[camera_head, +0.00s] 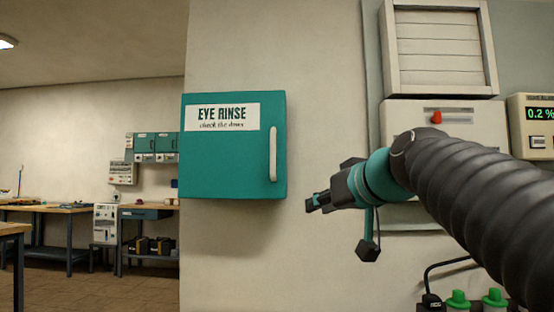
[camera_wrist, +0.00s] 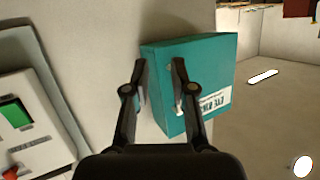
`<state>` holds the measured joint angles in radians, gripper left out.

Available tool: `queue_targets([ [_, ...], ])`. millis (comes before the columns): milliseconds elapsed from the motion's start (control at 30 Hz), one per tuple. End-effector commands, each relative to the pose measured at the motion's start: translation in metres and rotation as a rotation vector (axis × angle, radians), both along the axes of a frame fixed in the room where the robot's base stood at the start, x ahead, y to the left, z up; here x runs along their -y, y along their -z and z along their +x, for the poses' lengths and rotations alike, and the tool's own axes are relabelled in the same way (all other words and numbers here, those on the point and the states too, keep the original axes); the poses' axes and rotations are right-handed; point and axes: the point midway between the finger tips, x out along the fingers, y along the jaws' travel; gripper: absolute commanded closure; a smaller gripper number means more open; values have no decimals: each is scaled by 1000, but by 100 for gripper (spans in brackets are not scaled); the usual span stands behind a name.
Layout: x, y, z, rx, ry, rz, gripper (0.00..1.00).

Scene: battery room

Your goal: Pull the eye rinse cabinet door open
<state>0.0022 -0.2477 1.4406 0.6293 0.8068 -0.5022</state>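The teal eye rinse cabinet (camera_head: 225,165) hangs on the wall left of centre in the head view, its door shut. A white label reading "EYE RINSE" is at its top, and a pale vertical handle (camera_head: 273,154) is on the door's right side. My gripper (camera_head: 312,204) is to the right of the cabinet and slightly below the handle, apart from it in the head view. In the wrist view my gripper (camera_wrist: 159,68) is open with nothing between its fingers; the cabinet (camera_wrist: 212,62) lies beyond them, and the right finger partly covers the handle.
A vent panel (camera_head: 440,48) and a grey unit with a red knob (camera_head: 436,118) are on the wall at right. A meter with a green display (camera_head: 540,114) is beside them. Green-capped bottles (camera_head: 458,299) stand at lower right. Workbenches (camera_head: 68,210) are far left.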

Motion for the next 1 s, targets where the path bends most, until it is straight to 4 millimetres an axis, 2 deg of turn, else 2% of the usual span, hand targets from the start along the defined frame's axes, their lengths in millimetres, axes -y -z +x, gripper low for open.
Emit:
queue_targets([
  [33, -5, -24, 10, 56, -22, 12, 75],
  [133, -14, -67, 21, 155, -60, 30, 75],
  [200, -19, -90, 25, 212, -80, 40, 75],
  [333, -24, -116, 29, 278, -103, 51, 75],
  [433, -27, -125, 30, 300, -111, 55, 75],
  [567, -32, -127, 39, 302, -114, 55, 75],
  [1000, -73, -129, 105, 301, -113, 55, 75],
])
